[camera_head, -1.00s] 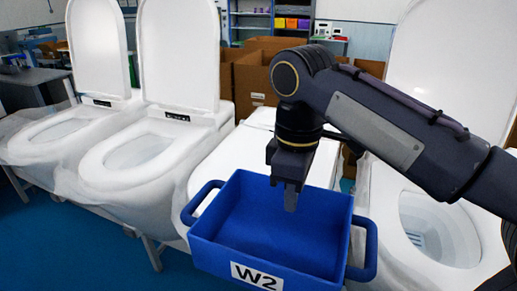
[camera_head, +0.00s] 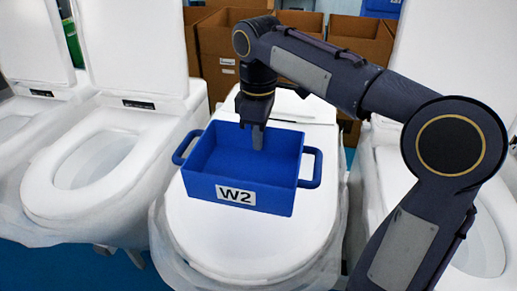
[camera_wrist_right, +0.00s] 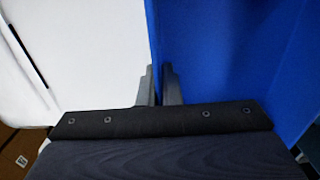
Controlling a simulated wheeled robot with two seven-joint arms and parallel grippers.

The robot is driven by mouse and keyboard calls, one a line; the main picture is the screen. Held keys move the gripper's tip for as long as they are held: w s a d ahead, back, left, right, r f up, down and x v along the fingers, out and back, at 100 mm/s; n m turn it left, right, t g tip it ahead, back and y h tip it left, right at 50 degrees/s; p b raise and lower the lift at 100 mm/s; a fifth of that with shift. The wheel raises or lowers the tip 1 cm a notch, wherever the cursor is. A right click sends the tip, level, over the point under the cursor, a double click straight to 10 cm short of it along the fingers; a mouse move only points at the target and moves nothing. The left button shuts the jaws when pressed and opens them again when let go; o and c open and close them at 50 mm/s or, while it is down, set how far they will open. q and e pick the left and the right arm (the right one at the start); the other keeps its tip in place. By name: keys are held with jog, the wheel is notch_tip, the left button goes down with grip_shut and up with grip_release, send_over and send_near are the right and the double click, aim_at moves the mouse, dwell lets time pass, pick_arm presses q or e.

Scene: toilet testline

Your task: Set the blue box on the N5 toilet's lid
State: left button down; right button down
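The blue box (camera_head: 238,205), labelled W2 and with a handle at each end, is over the closed white lid (camera_head: 245,245) of the middle toilet. It looks level, and I cannot tell whether it touches the lid. No N5 mark is readable. My right gripper (camera_head: 254,132) is at the box's far wall, with one finger inside the box. In the right wrist view the gripper (camera_wrist_right: 160,88) has its fingers on either side of the wall's edge, white lid to the left and blue box (camera_wrist_right: 225,60) to the right. My left gripper is not in view.
Open-lidded toilets stand to the left (camera_head: 110,155) and one with a visible bowl stands to the right (camera_head: 480,235), partly behind my right arm. Cardboard boxes (camera_head: 222,55) stand behind the middle toilet.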

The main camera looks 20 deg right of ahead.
jog(key=w+f, duration=0.1)
jog(key=w+d+f, duration=0.1)
jog(key=f, duration=0.1)
jog(key=w+f, duration=0.1)
jog(key=f, duration=0.1)
jog(key=shift+w+d, duration=0.25)
jog(key=shift+d, duration=0.1)
notch_tip(320, 180, down, 2)
jog(key=shift+w+d+f, duration=0.1)
jog(key=shift+w+f, duration=0.05)
jog(key=shift+f, duration=0.6)
jog(key=shift+f, duration=0.2)
jog(key=c, duration=1.6)
grip_release()
jog(key=shift+r, duration=0.15)
notch_tip(320, 180, up, 12)
jog(key=shift+r+p, duration=0.1)
jog(key=shift+p, duration=0.6)
